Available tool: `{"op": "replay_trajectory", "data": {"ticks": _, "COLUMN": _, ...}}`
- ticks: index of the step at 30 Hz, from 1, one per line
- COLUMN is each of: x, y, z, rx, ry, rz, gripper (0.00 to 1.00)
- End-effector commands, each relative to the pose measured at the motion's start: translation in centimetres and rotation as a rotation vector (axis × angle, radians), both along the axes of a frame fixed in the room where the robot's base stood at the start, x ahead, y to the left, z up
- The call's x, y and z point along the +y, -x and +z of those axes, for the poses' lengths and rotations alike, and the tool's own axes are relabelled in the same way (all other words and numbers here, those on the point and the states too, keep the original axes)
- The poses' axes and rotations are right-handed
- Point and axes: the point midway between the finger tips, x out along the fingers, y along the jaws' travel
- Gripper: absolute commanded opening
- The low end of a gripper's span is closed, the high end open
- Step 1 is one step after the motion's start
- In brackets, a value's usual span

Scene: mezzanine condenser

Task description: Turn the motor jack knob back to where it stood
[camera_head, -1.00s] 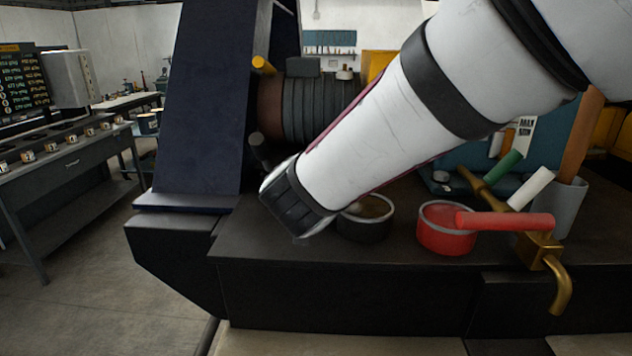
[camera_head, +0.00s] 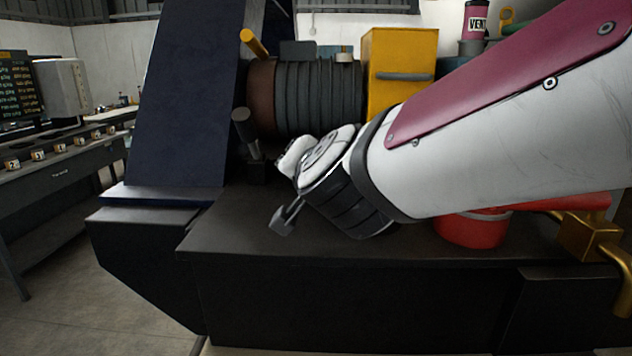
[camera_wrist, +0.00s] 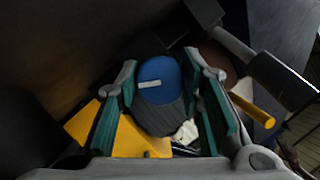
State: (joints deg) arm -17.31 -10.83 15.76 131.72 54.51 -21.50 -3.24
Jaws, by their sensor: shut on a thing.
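In the wrist view, a round knob with a blue cap (camera_wrist: 158,72) and a dark ribbed side sits between the fingers of my gripper (camera_wrist: 162,82). A short white mark on the cap lies almost level, its right end slightly higher. The teal-lined fingers stand on both sides of the knob and are shut on it. In the head view, my arm covers the knob and the fingers.
A dark bench (camera_head: 300,235) carries a ribbed motor drum (camera_head: 318,98), a yellow box (camera_head: 402,65), a dark upright lever (camera_head: 245,130) and a yellow rod (camera_head: 254,42). A red bowl (camera_head: 470,230) and brass valve (camera_head: 588,238) stand at right.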

Motion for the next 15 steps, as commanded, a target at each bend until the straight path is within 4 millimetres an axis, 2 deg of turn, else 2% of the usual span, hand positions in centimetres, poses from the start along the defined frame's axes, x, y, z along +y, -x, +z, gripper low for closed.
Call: {"op": "replay_trajectory", "data": {"ticks": 15, "x": 0.0, "y": 0.0, "z": 0.08, "rx": -0.004, "ry": -0.088, "rz": 0.0, "gripper": 0.06}}
